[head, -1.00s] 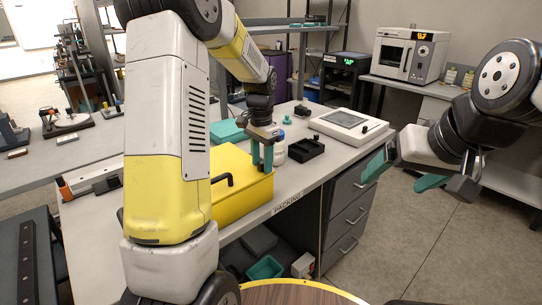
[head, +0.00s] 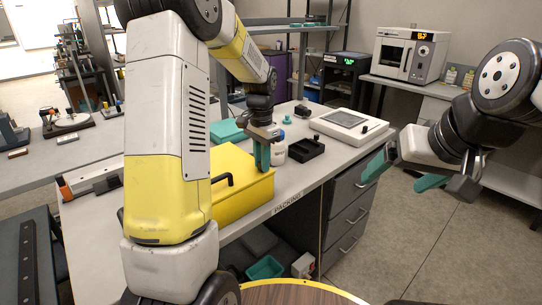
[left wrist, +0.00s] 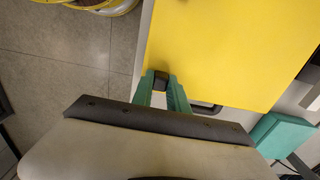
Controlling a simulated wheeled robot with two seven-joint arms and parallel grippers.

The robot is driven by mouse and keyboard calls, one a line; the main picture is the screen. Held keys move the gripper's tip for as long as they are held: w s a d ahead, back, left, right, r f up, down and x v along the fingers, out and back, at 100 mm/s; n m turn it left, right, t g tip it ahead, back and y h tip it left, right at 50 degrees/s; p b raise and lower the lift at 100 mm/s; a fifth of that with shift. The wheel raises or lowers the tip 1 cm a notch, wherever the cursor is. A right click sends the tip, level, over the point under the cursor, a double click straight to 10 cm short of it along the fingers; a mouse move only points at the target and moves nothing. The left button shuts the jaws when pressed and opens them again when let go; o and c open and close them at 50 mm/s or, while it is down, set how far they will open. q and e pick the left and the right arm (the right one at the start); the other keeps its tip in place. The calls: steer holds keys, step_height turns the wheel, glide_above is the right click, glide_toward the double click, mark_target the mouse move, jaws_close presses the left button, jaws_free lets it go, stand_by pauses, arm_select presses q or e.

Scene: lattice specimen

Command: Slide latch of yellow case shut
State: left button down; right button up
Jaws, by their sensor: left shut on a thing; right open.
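The yellow case (head: 238,200) stands on the bench with a flat lid and a black handle (head: 222,180) on its front; its left part is hidden behind my left arm. My left gripper (head: 263,162) points down at the case's right end. In the left wrist view its teal fingers (left wrist: 160,92) are shut on a small dark latch (left wrist: 161,75) at the edge of the yellow case (left wrist: 230,45). How far the latch has slid cannot be told. My right gripper (head: 404,176) is open and empty, off to the right beyond the bench front.
A white jar (head: 279,151) stands close behind my left gripper. The space in front of the drawers is free.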

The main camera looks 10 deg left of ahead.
stand_by(0.8)
arm_select(q)
steer(key=shift+s+a, duration=0.75)
steer(key=shift+s, duration=0.2)
steer(key=c, duration=1.3)
jaws_free()
steer(key=shift+r, duration=3.9)
